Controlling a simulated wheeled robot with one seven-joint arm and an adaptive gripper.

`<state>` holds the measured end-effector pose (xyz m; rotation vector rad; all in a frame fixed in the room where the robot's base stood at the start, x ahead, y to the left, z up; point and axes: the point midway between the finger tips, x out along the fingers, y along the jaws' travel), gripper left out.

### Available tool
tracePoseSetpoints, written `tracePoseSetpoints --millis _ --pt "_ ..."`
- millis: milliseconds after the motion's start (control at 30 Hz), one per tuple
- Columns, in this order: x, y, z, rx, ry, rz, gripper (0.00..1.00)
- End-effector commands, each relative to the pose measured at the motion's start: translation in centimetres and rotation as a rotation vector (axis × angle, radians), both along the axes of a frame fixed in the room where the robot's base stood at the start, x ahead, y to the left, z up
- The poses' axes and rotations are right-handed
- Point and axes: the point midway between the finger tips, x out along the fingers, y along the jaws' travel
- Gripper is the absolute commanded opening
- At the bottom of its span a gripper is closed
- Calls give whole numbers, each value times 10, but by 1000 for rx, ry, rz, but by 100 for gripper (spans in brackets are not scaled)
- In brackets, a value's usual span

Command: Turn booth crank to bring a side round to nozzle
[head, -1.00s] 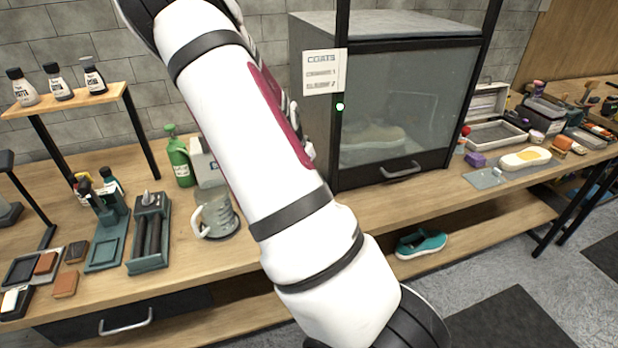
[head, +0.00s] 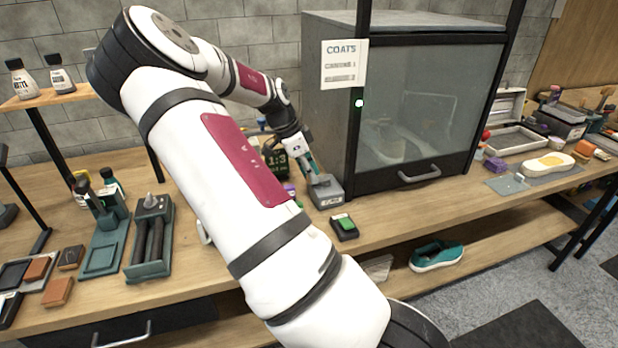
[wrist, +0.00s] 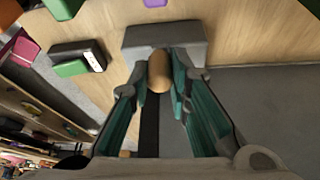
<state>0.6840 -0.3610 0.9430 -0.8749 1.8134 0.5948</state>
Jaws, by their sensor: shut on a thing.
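The booth (head: 318,110) is a grey cabinet with a glazed front door at the back of the bench. A pale shoe (head: 398,146) shows dimly behind its hazy glass; I cannot make out a nozzle. My gripper (head: 312,172) is low beside the booth's left wall, above a grey block (head: 327,192). In the wrist view my gripper (wrist: 162,85) has its teal fingers closed on a rounded wooden knob (wrist: 159,70), in front of the grey block (wrist: 165,38). The knob looks like the crank's handle; the rest of the crank is hidden.
A small black box with a green top (head: 345,227) sits close in front of the grey block. A dark display reading 1:3 (head: 276,161) stands behind my gripper. My arm hides part of the bench. A teal sneaker (head: 436,256) lies on the lower shelf.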

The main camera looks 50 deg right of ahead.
Motion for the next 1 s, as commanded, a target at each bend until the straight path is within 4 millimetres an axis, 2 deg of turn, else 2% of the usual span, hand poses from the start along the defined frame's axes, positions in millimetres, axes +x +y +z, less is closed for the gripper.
tracePoseSetpoints --millis 667,700,767,1000 --pt "2 -1 -1 1 -1 -57 0" --pt "2 -1 -1 1 -1 -57 27" --pt "2 -1 -1 1 -1 -57 38" --pt "2 -1 0 1 -1 -57 38"
